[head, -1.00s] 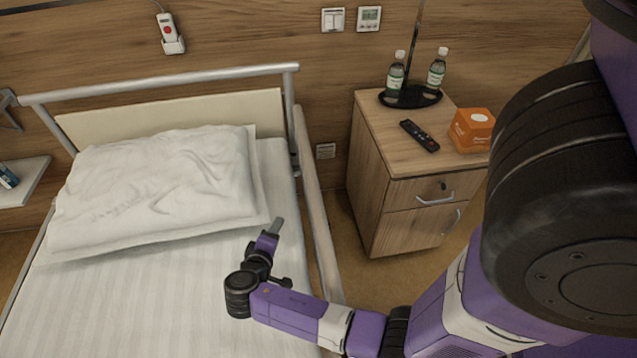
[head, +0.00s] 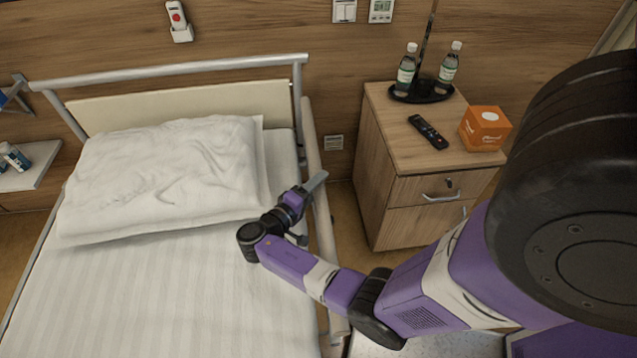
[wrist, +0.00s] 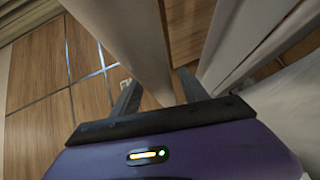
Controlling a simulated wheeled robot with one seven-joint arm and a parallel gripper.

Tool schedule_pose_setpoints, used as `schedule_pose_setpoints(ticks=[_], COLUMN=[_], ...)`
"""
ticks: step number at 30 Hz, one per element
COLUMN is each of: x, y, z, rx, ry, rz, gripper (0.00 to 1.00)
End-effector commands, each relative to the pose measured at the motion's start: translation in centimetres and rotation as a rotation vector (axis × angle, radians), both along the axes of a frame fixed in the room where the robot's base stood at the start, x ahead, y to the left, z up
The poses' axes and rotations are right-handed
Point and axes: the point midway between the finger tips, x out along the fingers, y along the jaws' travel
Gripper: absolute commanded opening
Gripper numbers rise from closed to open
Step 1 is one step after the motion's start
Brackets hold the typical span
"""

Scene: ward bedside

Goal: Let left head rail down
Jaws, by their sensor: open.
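The left head rail (head: 323,225) is a long beige bar along the bed's right side in the head view, raised beside the mattress. My gripper (head: 316,183) is at this rail, with its fingers pointing toward it from above the mattress edge. In the wrist view my gripper (wrist: 158,82) is open, its two fingers apart. A beige bar (wrist: 130,40), which looks like the rail, runs down into the space between the fingers. I cannot tell whether either finger touches it. Any release or latch on the rail is not visible.
A wooden bedside cabinet (head: 385,195) stands right of the rail, with a narrow floor gap between. It bears two bottles, a remote (head: 428,132) and an orange box (head: 485,128). A pillow (head: 165,175) lies on the bed (head: 150,290). The metal headboard bar (head: 170,71) is behind.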

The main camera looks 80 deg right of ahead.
Motion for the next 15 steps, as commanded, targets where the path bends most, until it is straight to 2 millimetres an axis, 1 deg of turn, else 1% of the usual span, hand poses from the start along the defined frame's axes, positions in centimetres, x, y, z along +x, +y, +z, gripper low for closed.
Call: schedule_pose_setpoints(ticks=[3,10,11,12,14,15], x=[-0.18,-0.18,-0.19,-0.19,-0.19,-0.19], y=[-0.49,-0.53,-0.53,-0.52,-0.52,-0.52], z=[-0.06,-0.09,-0.10,-0.09,-0.09,-0.09], rx=[0.001,0.001,0.001,0.001,0.001,0.001], ry=[0.000,0.000,0.000,0.000,0.000,0.000], rz=[0.000,0.001,0.001,0.001,0.001,0.001], gripper=[0.52,0.52,0.48,0.40,0.29,0.21])
